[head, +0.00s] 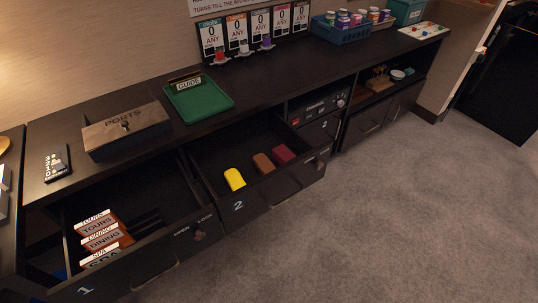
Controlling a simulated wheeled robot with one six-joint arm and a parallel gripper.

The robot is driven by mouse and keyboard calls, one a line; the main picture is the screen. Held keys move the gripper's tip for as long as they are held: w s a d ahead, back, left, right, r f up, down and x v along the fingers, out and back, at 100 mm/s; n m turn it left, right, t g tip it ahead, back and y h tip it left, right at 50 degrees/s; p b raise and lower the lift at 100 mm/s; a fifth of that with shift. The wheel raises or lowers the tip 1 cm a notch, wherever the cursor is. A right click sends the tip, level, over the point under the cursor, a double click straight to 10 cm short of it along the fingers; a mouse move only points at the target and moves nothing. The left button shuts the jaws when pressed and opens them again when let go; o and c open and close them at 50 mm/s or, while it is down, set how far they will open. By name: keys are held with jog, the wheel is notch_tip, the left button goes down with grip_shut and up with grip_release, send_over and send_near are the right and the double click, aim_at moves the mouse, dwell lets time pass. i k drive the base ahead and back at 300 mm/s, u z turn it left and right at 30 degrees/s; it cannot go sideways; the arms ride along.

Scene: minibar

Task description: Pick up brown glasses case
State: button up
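A brown glasses case (263,163) lies in the open drawer marked 2 (250,206), seen in the head view. It is between a yellow case (235,179) on its left and a dark red case (284,154) on its right. The three lie in a row, apart from each other, and nothing covers the brown one. My gripper is not in view.
Another open drawer, marked 1 (160,262), holds brochures (100,238) at left. The counter above carries a wooden box (126,131) and a green tray (203,101). A blue basket (341,34) stands further back. Carpet (400,210) in front of the drawers is clear.

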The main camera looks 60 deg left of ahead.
aim_at(261, 163)
jog(key=u, duration=0.55)
jog(key=i, duration=0.95)
jog(key=u, duration=1.45)
jog(key=i, duration=0.55)
jog(key=u, duration=0.5)
